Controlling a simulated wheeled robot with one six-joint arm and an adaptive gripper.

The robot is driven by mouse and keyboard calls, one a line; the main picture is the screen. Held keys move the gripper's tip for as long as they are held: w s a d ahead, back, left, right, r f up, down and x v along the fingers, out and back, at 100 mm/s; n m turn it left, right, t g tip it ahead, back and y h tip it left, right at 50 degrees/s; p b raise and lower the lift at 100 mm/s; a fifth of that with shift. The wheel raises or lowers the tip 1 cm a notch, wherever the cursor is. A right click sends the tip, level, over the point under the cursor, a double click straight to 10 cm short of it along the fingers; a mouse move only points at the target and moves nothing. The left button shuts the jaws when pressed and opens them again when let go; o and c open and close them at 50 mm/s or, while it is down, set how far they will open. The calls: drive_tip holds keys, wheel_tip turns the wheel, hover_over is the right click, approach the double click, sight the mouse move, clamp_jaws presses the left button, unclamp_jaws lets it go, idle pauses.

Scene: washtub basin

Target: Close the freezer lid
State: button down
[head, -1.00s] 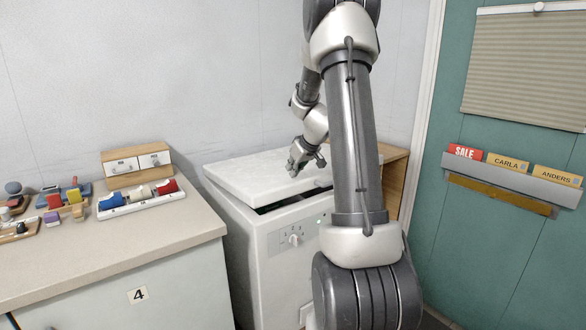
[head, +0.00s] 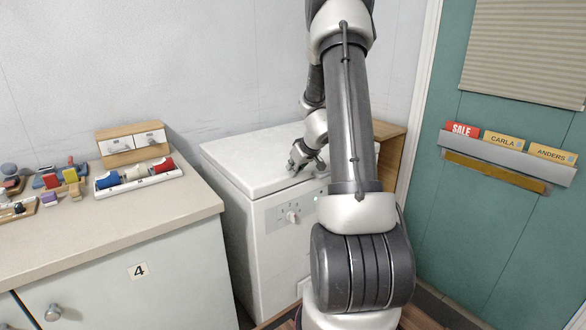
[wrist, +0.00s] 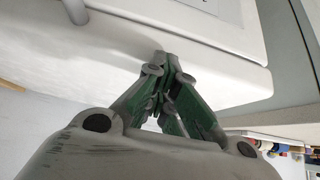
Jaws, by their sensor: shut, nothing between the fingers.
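The white chest freezer (head: 270,245) stands between the counter and the wooden panel. Its lid (head: 240,165) lies flat on the body, with no dark gap along the visible front and left edges. My gripper (head: 297,172) is low at the lid's top near its front edge, partly behind my arm. In the wrist view my gripper (wrist: 165,55) has its fingertips together, empty, against or just above the lid's white surface (wrist: 100,50); I cannot tell whether they touch. My arm hides the lid's right part.
A green door (head: 500,220) with a card rack (head: 505,158) is on the right. My arm fills the middle.

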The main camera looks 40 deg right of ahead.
drive_tip(key=w+v, duration=0.1)
drive_tip(key=v, duration=1.2)
drive_tip(key=shift+r, duration=0.35)
